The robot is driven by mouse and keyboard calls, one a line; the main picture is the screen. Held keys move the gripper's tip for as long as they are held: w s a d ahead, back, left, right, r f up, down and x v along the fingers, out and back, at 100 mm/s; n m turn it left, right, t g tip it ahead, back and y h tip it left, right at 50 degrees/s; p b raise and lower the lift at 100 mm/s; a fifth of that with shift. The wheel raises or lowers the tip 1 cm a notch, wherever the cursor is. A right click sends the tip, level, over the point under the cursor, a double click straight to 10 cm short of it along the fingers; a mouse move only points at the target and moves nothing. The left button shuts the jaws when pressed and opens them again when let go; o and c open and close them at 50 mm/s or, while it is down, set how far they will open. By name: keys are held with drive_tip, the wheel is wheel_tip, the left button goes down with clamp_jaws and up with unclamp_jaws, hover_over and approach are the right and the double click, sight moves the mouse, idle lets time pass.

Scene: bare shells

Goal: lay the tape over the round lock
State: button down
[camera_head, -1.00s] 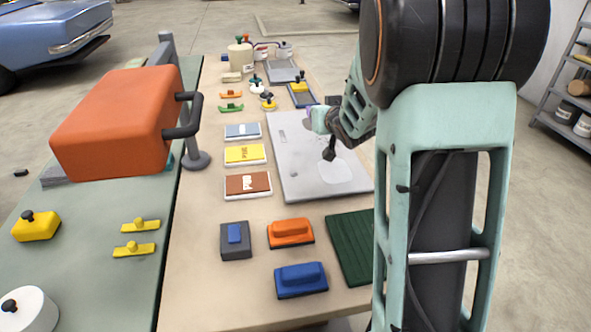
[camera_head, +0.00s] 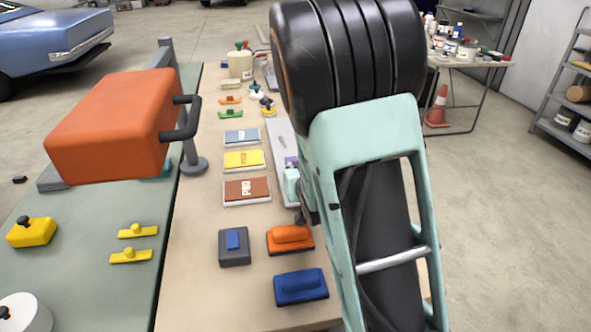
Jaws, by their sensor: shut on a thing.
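My gripper (camera_head: 300,217) is mostly hidden behind my own arm. Only a small dark part of its end shows, above and just behind the orange block. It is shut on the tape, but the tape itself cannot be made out. The grey panel (camera_head: 279,140) lies flat on the bench, and only its left edge shows beside my arm. The round lock cannot be picked out in this view; my arm covers most of the panel.
An orange sanding block (camera_head: 290,238), a blue block (camera_head: 301,287) and a grey block (camera_head: 234,258) stand near the bench front. Brown (camera_head: 247,191), yellow (camera_head: 244,160) and blue (camera_head: 241,137) packs lie left of the panel. An orange lamp-like box (camera_head: 110,125) overhangs the green bench.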

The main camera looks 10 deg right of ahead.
drive_tip(key=shift+f+b, duration=0.7)
drive_tip(key=shift+b, duration=0.2)
drive_tip(key=c, duration=2.1)
unclamp_jaws()
